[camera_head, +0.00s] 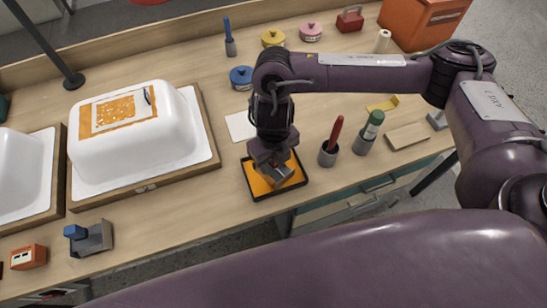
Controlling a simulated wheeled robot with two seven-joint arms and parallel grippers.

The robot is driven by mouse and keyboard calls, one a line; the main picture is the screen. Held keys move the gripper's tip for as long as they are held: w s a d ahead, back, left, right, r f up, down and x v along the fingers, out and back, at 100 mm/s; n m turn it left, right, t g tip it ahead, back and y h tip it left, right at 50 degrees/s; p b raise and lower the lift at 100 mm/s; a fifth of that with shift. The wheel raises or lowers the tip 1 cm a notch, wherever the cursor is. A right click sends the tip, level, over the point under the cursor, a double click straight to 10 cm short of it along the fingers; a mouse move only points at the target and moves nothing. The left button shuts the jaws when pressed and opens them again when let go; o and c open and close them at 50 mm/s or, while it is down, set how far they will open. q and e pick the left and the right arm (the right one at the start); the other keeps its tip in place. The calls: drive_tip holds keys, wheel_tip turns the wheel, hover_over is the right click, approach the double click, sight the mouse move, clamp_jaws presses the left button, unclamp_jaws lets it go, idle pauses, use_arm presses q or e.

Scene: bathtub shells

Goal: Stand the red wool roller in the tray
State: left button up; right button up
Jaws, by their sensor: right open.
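The tray (295,184) is a shallow black-rimmed tray with an orange inside, near the front edge of the bench. My right gripper (277,181) is open and points down over the tray, hiding much of its middle. I cannot tell whether the fingertips touch the tray floor. A slim red upright piece (336,130) stands in a dark cup (327,157) to the right of the tray, apart from the gripper. It is the red tool that shows; I cannot tell whether it is the wool roller. My left gripper is not in view.
A green-capped bottle (372,126) stands in a cup beside the red piece. A white tub shell (180,133) fills the left on a wooden board. A blue pot (241,77) and white sheet (238,126) lie behind the tray. An orange box (420,25) stands back right.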

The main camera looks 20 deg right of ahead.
drive_tip(key=shift+r, duration=0.65)
wheel_tip(320, 180, up, 11)
drive_tip(key=shift+r+p, duration=0.1)
drive_tip(key=shift+p, duration=0.5)
